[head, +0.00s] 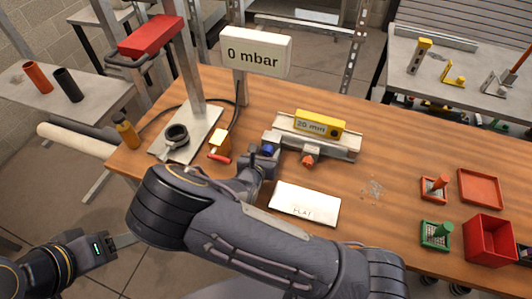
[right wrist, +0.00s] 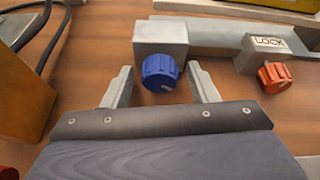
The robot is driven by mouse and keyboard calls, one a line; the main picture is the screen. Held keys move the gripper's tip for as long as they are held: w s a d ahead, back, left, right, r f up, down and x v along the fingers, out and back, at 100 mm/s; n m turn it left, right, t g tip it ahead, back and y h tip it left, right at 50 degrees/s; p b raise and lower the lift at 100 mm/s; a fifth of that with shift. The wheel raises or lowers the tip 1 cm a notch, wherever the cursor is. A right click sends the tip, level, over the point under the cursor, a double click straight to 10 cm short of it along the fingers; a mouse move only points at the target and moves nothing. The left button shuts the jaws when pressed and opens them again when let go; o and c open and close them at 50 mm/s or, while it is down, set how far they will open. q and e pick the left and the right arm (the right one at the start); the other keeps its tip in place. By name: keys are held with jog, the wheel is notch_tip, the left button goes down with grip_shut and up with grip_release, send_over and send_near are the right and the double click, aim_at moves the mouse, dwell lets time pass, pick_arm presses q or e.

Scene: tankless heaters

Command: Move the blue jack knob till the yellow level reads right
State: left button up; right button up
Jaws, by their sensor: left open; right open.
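The blue jack knob (right wrist: 160,72) sits on the left end block of a grey metal jack (right wrist: 218,40). In the right wrist view my right gripper (right wrist: 162,82) is open, with one finger on each side of the knob and a gap on both sides. In the head view the blue knob (head: 269,150) is partly hidden by my right gripper (head: 262,156). The yellow level (head: 320,123) rests on top of the jack and reads "20 mm". A white card (head: 304,205) marked "FLAT" lies in front. My left gripper (head: 120,243) is open and empty, off the table at the lower left.
An orange knob (right wrist: 274,77) beside a "LOCK" label is at the right of the jack. A "0 mbar" display (head: 256,52) stands behind. Red trays (head: 482,188) are at the right.

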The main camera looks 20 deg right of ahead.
jog(key=c, duration=1)
jog(key=shift+o, duration=0.2)
jog(key=shift+f+b, duration=0.15)
jog(key=shift+b, duration=0.15)
jog(key=b, duration=0.2)
jog(key=m+y+b, duration=0.1)
jog(key=b, duration=0.2)
jog(key=shift+s+d+f+m+t, duration=0.1)
jog(key=shift+f+m+t, duration=0.1)
jog(key=shift+m+t, duration=0.1)
jog(key=shift+r+b, duration=0.25)
jog(key=shift+b, duration=0.2)
jog(key=shift+r, duration=0.1)
jog(key=o, duration=1)
jog(key=shift+c, duration=0.2)
jog(key=shift+v, duration=3.9)
